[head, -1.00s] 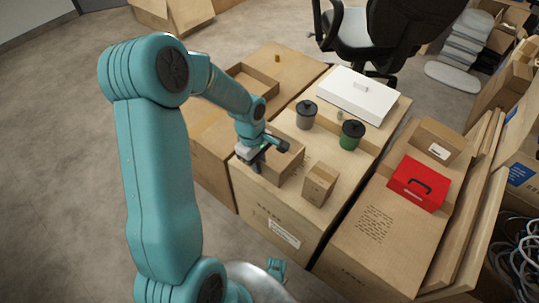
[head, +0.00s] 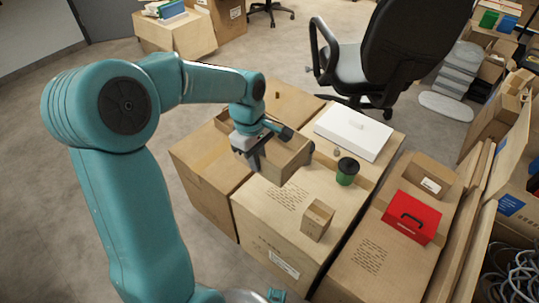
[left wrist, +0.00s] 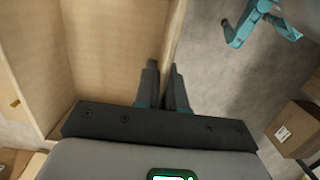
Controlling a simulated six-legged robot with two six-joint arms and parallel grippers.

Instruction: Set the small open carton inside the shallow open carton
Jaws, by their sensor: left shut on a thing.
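The small open carton (head: 290,160) is brown and held up over the left part of the middle large box. My left gripper (head: 252,160) is shut on its near left wall. In the left wrist view the fingers (left wrist: 168,90) pinch that wall, and the bare inside of the small carton (left wrist: 115,45) shows on the left. My right gripper is not seen.
A green canister with a black lid (head: 346,172), a small closed box (head: 318,220) and a white case (head: 353,133) stand on the middle boxes. A dark canister is mostly hidden behind the held carton. A red toolbox (head: 412,216) lies at right.

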